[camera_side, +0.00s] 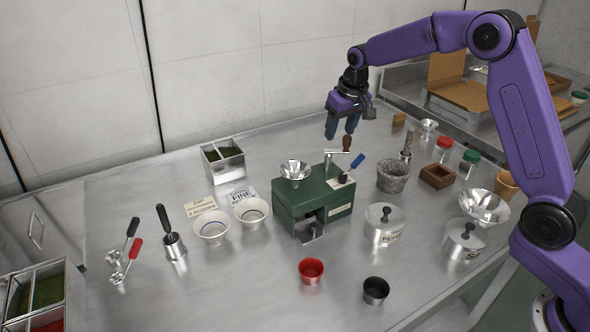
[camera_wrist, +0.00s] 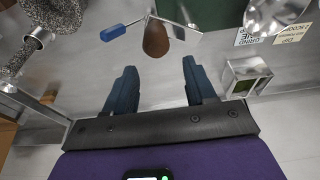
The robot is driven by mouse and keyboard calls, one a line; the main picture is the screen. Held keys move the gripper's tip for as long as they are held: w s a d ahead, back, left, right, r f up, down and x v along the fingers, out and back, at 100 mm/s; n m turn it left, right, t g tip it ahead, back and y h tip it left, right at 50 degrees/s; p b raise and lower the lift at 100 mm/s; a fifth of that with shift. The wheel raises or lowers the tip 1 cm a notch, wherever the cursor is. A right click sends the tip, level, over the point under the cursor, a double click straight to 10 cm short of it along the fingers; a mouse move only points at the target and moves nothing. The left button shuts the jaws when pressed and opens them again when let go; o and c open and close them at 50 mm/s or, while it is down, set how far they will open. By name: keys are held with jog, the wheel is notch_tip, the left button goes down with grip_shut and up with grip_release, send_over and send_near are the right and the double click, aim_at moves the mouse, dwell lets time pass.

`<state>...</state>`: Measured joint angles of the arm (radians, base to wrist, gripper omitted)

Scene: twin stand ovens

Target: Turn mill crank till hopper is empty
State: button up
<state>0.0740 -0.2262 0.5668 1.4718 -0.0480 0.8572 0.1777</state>
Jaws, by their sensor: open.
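The green mill (camera_side: 310,205) stands on the steel table in the side view, with a metal hopper (camera_side: 295,171) on top at its left; whether the hopper holds anything is too small to tell. The crank (camera_side: 335,152) is a metal bar ending in a brown wooden knob (camera_side: 346,143). My gripper (camera_side: 341,130) is open, pointing down just behind and above the knob. In the wrist view the knob (camera_wrist: 156,38) lies beyond the two blue fingers (camera_wrist: 160,85), roughly in line with the gap between them, with nothing held.
A blue-handled tool (camera_side: 354,167) lies on the mill top's right. A stone mortar (camera_side: 392,177) and lidded pots (camera_side: 384,225) stand to the right. White bowls (camera_side: 211,228) stand left. Red (camera_side: 311,271) and black cups stand in front, with clear table around them.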

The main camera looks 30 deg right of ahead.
jog(key=shift+d+r, duration=0.1)
jog(key=shift+r, duration=2.2)
jog(key=s+a+n+g, duration=0.1)
jog(key=s+a+n, duration=0.25)
jog(key=s, duration=0.65)
jog(key=s+a+n, duration=0.3)
jog(key=s+a, duration=0.1)
jog(key=s, duration=0.7)
jog(key=s+d+f+n, duration=0.2)
jog(key=s+d+n, duration=0.1)
jog(key=s, duration=0.8)
jog(key=s+d+f+n+g, duration=0.1)
jog(key=s+d+n, duration=0.2)
jog(key=s, duration=0.9)
jog(key=shift+s+d+f+g, duration=0.25)
jog(key=shift+d+f+g, duration=0.1)
jog(key=shift+d, duration=0.45)
